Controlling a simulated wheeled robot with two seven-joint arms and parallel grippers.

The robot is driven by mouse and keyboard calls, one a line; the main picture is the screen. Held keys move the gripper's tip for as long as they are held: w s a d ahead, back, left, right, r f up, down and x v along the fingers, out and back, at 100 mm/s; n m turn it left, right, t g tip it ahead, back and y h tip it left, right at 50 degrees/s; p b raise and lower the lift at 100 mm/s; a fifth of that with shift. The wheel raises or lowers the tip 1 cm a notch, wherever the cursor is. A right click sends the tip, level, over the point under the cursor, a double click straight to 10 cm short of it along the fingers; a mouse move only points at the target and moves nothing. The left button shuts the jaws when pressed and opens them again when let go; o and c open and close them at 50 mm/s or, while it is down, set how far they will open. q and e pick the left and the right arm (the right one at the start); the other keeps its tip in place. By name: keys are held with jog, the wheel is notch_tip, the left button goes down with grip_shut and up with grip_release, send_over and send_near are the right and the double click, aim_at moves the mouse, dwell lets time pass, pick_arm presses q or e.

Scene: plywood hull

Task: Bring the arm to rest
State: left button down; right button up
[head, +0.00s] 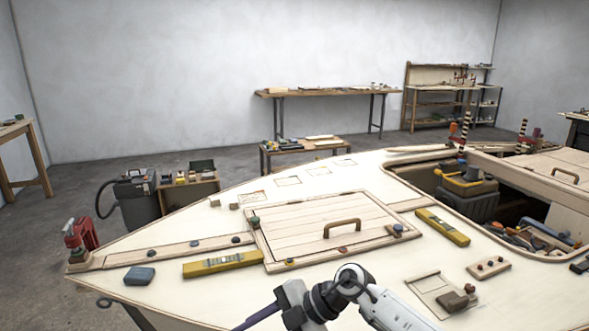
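My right arm comes in at the bottom right, with a white link and a dark wrist joint, low over the near edge of the plywood hull deck (215,228). The grey end of this arm, my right gripper (262,314), points to the lower left. A dark purplish slim part runs from it towards the bottom edge. I cannot tell whether that is a finger or something held, nor whether the gripper is open. My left gripper is not in view.
On the deck are a hatch lid (320,228) with a wooden handle, two yellow levels (222,264) (442,227), a blue-grey block (139,276) and a red clamp (80,236). An open cockpit (535,215) with tools lies right. Benches stand behind.

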jog(key=s+a+r+m+t+y+b, duration=0.1)
jog(key=s+a+m+t+y, duration=0.25)
jog(key=a+y, duration=0.2)
jog(key=s+d+f+m+t+h+b, duration=0.1)
jog(key=d+f+m+t+h, duration=0.4)
jog(key=d+m, duration=0.35)
jog(key=d+f+m+t+h+b, duration=0.25)
jog(key=d+f+m+t, duration=0.25)
jog(key=d+m+t, duration=0.35)
jog(key=s+d+f+m+g+h, duration=0.2)
jog(key=s+d+f+g+h, duration=0.1)
jog(key=s+d+f, duration=0.3)
jog(key=s+d+f+m+g+h, duration=0.2)
jog(key=s+d+f, duration=0.4)
jog(key=s+f, duration=0.4)
jog(key=s+g+h, duration=0.1)
jog(key=s+g, duration=0.1)
jog(key=s, duration=0.1)
jog(key=shift+s+d+g+b, duration=0.15)
jog(key=shift+s+g+b, duration=0.15)
jog(key=shift+b, duration=0.1)
